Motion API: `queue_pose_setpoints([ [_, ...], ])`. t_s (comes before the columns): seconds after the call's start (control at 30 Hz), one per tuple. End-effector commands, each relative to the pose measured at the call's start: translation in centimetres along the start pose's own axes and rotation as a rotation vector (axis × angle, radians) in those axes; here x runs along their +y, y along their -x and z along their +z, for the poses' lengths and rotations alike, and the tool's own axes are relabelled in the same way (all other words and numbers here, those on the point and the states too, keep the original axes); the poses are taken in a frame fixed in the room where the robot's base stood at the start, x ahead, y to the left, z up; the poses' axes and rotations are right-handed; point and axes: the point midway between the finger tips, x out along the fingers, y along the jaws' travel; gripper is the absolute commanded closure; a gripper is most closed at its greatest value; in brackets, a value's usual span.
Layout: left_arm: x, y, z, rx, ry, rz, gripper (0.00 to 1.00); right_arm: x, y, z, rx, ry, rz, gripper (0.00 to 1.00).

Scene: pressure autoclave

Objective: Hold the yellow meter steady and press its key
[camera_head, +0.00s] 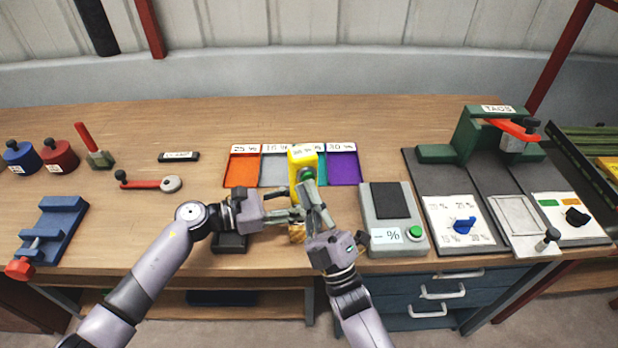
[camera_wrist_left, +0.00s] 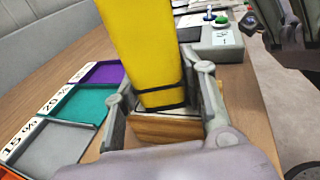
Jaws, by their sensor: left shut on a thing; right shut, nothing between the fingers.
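My left gripper (camera_head: 297,215) is shut around the meter's lower part from the left. In the left wrist view the yellow body (camera_wrist_left: 142,45) rises between the fingers, with a wooden block (camera_wrist_left: 165,128) at its foot. My right gripper (camera_head: 309,188) is shut and empty, its fingertips just in front of the key. Whether they touch the key I cannot tell.
Orange (camera_head: 242,170), grey, teal and purple (camera_head: 343,168) trays lie behind the meter. A grey box with a % label and a green button (camera_head: 415,233) stands to the right. A dark block (camera_head: 230,243) lies under my left gripper.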

Motion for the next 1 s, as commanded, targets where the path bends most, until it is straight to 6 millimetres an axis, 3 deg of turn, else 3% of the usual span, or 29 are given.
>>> queue_pose_setpoints([
  [0.57,-0.1,0.0,-0.1,0.001,0.002,-0.001,0.78,0.7,1.1,-0.8,0.000,0.000,-0.001,1.00],
  [1.0,0.0,0.0,-0.1,0.001,0.002,0.000,0.78,2.7,3.9,-2.8,0.000,0.000,-0.002,1.00],
])
